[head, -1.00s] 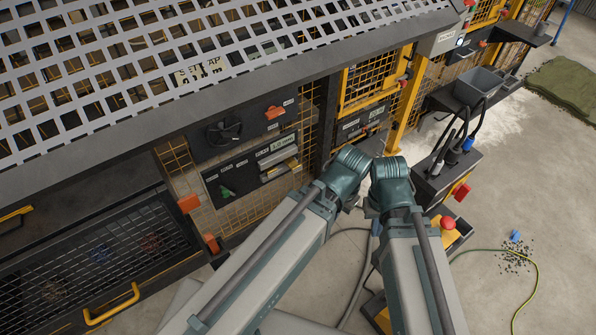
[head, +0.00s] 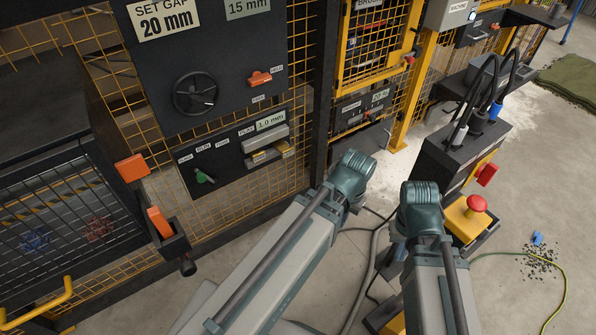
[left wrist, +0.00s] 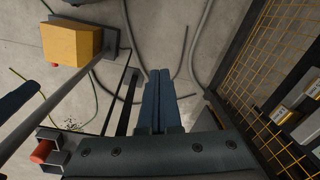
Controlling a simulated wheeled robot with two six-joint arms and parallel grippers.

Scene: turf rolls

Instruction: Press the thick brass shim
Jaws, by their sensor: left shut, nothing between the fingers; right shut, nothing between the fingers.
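A dark panel (head: 225,166) on the mesh fence carries a "PLAY 1.0 mm" sign. Beside the sign are a grey bar (head: 265,137) and, below it, a brass-coloured bar (head: 266,156); their labels are too small to read, so I cannot tell which shim is the thick one. My left gripper (left wrist: 160,74) is shut and empty over the floor, with the fence to its right. In the head view its fingers are hidden behind my arm. My right gripper (head: 394,263) is shut, mostly hidden by its arm. Both are apart from the panel.
A green knob (head: 204,177) is on the same panel. Above are a black handwheel (head: 196,94) and an orange switch (head: 260,79). An orange-handled latch (head: 160,222) juts out left. A pedestal with a red stop button (head: 477,203) stands right. Cables lie on the floor.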

